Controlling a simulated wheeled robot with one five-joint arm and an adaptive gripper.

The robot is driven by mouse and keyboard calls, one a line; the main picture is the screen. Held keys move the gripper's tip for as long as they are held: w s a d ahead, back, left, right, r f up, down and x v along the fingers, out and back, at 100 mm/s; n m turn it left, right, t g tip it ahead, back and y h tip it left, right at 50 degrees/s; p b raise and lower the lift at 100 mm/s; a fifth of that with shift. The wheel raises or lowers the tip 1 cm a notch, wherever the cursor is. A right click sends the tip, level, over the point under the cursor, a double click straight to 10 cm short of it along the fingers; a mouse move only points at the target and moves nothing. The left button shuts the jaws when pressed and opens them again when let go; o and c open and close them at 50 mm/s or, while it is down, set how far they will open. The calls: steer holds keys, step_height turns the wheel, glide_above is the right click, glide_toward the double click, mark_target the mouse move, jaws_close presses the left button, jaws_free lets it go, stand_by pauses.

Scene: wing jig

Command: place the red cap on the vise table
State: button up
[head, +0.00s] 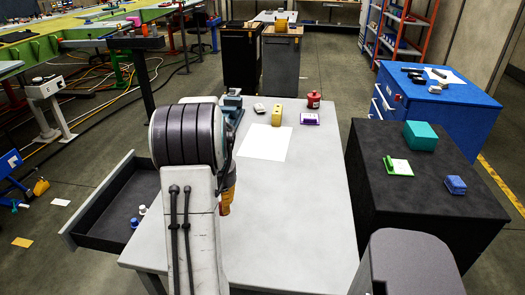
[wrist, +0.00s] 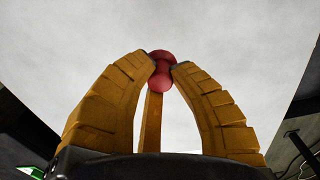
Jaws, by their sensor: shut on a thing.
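The red cap (wrist: 161,72) is pinched between the tips of the yellow fingers of my gripper (wrist: 162,62) in the wrist view. A pale grey surface fills the background behind it. In the head view my gripper (head: 226,203) is mostly hidden behind my arm, over the left part of the light grey vise table (head: 300,220); the cap cannot be seen there. The blue-grey vise (head: 233,104) stands at the far left of the table, partly covered by my arm. I cannot tell whether the cap touches the table.
A white sheet (head: 263,142), a yellow block (head: 277,115), a red container (head: 313,100) and a purple item (head: 309,119) are at the table's far end. The front right is clear. An open drawer (head: 110,205) juts out left; a black cabinet (head: 400,205) stands right.

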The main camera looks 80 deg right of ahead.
steer(key=s+m, duration=0.3)
steer(key=s, duration=0.2)
steer(key=m+p, duration=0.2)
glide_above(277, 229)
step_height(277, 229, down, 7)
steer(key=shift+r, duration=0.1)
steer(key=shift+f+p, duration=0.3)
steer(key=shift+f, duration=1.75)
steer(key=shift+f, duration=0.1)
steer(key=o, duration=0.8)
step_height(277, 229, up, 12)
